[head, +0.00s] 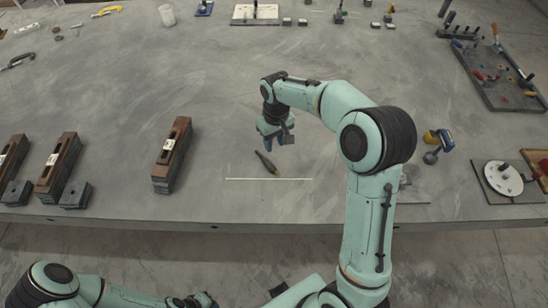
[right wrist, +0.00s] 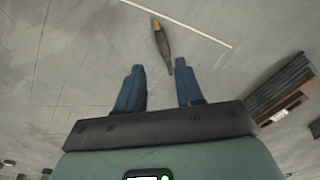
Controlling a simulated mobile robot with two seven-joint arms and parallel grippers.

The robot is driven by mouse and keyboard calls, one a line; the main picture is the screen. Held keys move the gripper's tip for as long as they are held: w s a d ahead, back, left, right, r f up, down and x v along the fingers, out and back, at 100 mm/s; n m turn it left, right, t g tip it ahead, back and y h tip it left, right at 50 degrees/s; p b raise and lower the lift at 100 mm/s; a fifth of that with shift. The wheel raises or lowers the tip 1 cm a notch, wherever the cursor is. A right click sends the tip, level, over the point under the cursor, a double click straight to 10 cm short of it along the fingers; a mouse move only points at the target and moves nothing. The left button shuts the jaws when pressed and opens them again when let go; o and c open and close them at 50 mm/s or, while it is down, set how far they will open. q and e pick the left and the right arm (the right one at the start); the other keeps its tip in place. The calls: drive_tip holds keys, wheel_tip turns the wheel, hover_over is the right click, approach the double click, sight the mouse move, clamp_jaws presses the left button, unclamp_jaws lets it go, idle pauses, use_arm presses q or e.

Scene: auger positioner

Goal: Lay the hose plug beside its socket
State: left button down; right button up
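A dark, tapered piece with a yellow-orange end, which looks like the hose plug (head: 267,163), lies on the table near a thin white line; it also shows in the right wrist view (right wrist: 163,43). My right gripper (head: 276,139) is open and empty, just behind the plug in the head view. In the right wrist view its blue fingers (right wrist: 159,72) stand apart, with the plug's thin dark end showing near the gap between their tips. I cannot tell which thing is the socket. My left gripper (head: 194,300) is low at the bottom edge, too unclear to read.
Brown-and-black blocks (head: 172,154) stand at the left. A yellow-and-blue tool (head: 438,142) and a board with a white disc (head: 503,178) are at the right. A tool tray (head: 505,90) is at the back right. The white line (head: 270,179) is near the front edge.

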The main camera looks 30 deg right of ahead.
drive_tip(key=w+f+n, duration=0.1)
drive_tip(key=w+f, duration=0.1)
drive_tip(key=w, duration=0.2)
hover_over(267, 160)
drive_tip(key=shift+y, duration=0.4)
drive_tip(key=f, duration=0.6)
drive_tip(key=shift+s+d+f, duration=0.25)
drive_tip(key=shift+d+f, duration=0.05)
drive_tip(key=shift+d, duration=0.1)
drive_tip(key=f, duration=0.5)
drive_tip(key=shift+w+a+f, duration=0.3)
drive_tip(key=shift+a, duration=0.1)
clamp_jaws()
